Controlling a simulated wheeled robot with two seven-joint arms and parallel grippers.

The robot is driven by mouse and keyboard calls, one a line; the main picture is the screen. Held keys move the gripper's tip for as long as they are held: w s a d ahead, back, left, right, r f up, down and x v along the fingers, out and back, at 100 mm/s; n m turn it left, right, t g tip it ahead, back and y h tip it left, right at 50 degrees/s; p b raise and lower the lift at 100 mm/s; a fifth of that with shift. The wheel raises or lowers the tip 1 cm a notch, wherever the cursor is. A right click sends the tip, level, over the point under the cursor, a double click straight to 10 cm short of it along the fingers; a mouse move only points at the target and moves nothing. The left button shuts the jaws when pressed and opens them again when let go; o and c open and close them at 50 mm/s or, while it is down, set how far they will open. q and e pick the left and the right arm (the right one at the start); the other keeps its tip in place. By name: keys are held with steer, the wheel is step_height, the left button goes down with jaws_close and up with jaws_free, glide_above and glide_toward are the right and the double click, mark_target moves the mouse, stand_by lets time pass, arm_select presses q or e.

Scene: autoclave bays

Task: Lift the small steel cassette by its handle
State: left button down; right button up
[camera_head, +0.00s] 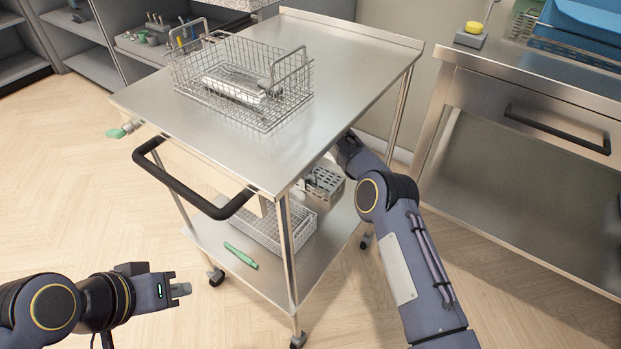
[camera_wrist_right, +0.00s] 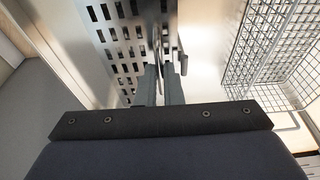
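The small steel cassette (camera_head: 327,187) is a perforated grey box under the cart's top, at the lower shelf's back right. In the right wrist view its slotted surface (camera_wrist_right: 122,38) lies left of and beyond my fingers. In the head view the cart top hides the right fingertips. I cannot tell whether the cassette is clear of the shelf. My left gripper (camera_head: 181,290) looks shut and empty, left of the cart.
The steel cart (camera_head: 350,45) carries a wire basket (camera_head: 240,80) with instruments on top. Another wire basket (camera_head: 262,230) and a green item (camera_head: 241,256) lie on the lower shelf (camera_head: 285,272). A steel table (camera_head: 530,85) stands at right. The floor at left is clear.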

steer(key=shift+r, duration=0.25)
jaws_close()
